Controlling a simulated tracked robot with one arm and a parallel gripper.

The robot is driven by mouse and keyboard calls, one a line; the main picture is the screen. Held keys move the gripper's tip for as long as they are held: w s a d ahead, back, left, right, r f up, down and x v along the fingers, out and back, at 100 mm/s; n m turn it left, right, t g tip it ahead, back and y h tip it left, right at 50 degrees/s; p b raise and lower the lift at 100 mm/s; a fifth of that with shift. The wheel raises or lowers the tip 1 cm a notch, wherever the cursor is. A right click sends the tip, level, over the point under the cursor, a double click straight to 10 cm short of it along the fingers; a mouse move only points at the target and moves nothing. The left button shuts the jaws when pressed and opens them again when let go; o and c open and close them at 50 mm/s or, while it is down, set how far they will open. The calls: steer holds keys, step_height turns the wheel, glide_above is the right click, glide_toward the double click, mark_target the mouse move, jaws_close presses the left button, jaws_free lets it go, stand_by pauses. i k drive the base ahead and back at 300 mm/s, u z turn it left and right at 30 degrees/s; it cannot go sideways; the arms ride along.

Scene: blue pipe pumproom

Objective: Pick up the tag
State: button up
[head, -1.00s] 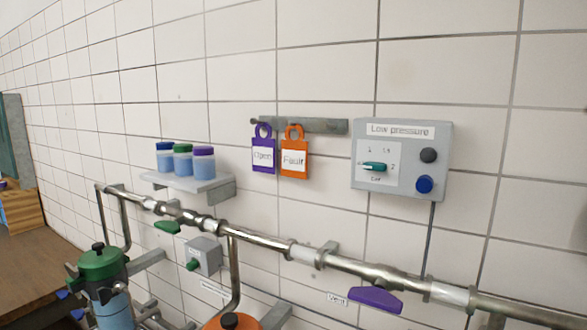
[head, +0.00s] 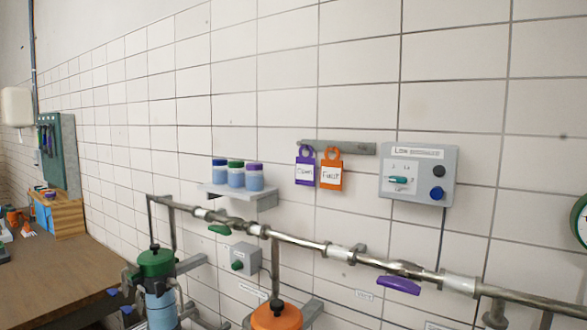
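Two tags hang side by side from a grey metal rail (head: 350,148) on the tiled wall, in the head view. The left one is a purple tag (head: 305,173) with a white label that seems to read "Open". The right one is an orange tag (head: 331,175) with a white label that seems to read "Fault". Both hang by their loops at the left part of the rail. My gripper is not in view, so its state does not show.
A control box (head: 418,174) is right of the tags. A shelf (head: 238,194) with several jars is to their left. Below runs a metal pipe (head: 305,243) with a purple handle (head: 398,286). A wooden bench (head: 60,270) stands at left.

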mark_target(331, 170)
steer(key=u, duration=0.25)
steer(key=i, duration=1.4)
steer(key=z, duration=0.35)
